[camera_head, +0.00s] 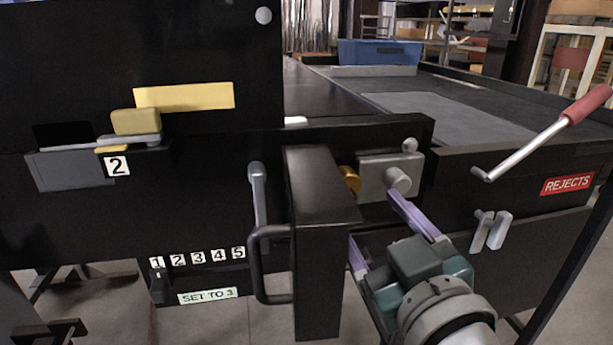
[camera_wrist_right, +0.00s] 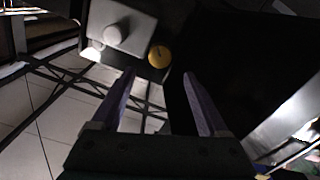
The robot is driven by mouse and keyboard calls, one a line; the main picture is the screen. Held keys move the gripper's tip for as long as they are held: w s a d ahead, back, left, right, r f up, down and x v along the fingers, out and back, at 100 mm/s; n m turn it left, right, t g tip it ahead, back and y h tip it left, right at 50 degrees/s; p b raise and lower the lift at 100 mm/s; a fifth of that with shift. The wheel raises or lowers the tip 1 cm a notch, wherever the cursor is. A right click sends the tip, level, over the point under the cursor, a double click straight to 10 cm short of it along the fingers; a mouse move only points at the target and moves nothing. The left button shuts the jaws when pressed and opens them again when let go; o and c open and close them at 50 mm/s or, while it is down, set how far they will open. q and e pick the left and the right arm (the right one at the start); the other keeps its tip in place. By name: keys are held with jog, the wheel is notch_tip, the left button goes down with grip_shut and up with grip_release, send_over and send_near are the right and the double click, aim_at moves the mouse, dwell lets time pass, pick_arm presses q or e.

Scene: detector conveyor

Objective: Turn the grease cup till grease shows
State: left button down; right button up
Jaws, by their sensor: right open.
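The grease cup looks to be the brass-yellow round knob (camera_head: 350,179) beside a grey block (camera_head: 375,182) on the black conveyor side. In the head view its left part is hidden behind a black upright box panel. In the right wrist view the yellow cup (camera_wrist_right: 159,56) shows its round face with a small dark mark, just beyond my fingertips. My right gripper (camera_head: 374,220) is open and empty, its two purple fingers pointing at the cup from below and apart from it. The open fingers also show in the wrist view (camera_wrist_right: 159,76). My left gripper is out of view.
A black panel with a handle (camera_head: 325,230) juts out just left of my right gripper. A red-handled crank (camera_head: 535,135) and a REJECTS label (camera_head: 567,185) are at the right. A numbered selector (camera_head: 157,285) and a yellow-handled slide (camera_head: 136,122) are at the left.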

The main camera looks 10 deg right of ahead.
aim_at(349, 184)
jog(key=w+b, duration=0.1)
jog(key=w, duration=0.5)
jog(key=shift+w+a, duration=0.1)
jog(key=shift+w, duration=0.15)
grip_shut()
dwell(0.3)
